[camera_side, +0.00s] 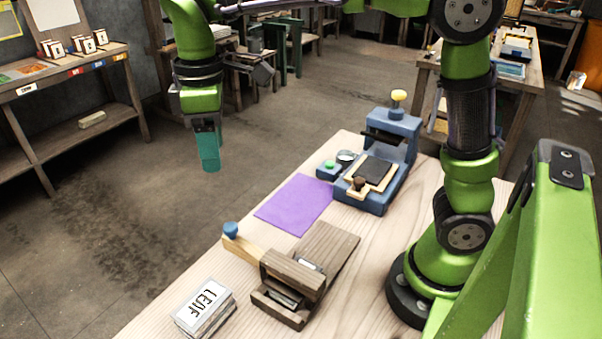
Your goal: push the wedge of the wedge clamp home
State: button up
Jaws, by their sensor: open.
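The wedge clamp (335,246) is a dark wooden block assembly on the pale table. A lighter wooden wedge (247,252) sticks out of its left side, with a blue knob (230,229) on its outer end. The wedge's inner part is hidden in the clamp. A pale metallic piece shows inside the clamp's frame. My gripper (209,160), with teal fingers pointing down, hangs in the air up and to the left of the clamp in the picture, apart from everything. It is open and empty, though the gap between its fingers is hard to see from here.
A blue press (403,127) with a yellow knob stands farther back on the table (180,270). A purple sheet (294,205) lies between press and clamp. A stack labelled LEAF (204,304) sits left of the clamp. Shelves (70,87) stand beyond open floor.

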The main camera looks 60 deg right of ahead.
aim_at(230, 226)
jog(key=shift+n, duration=0.3)
jog(key=f, duration=1.6)
jog(key=shift+s+f, duration=0.3)
jog(key=shift+f, duration=0.1)
grip_shut()
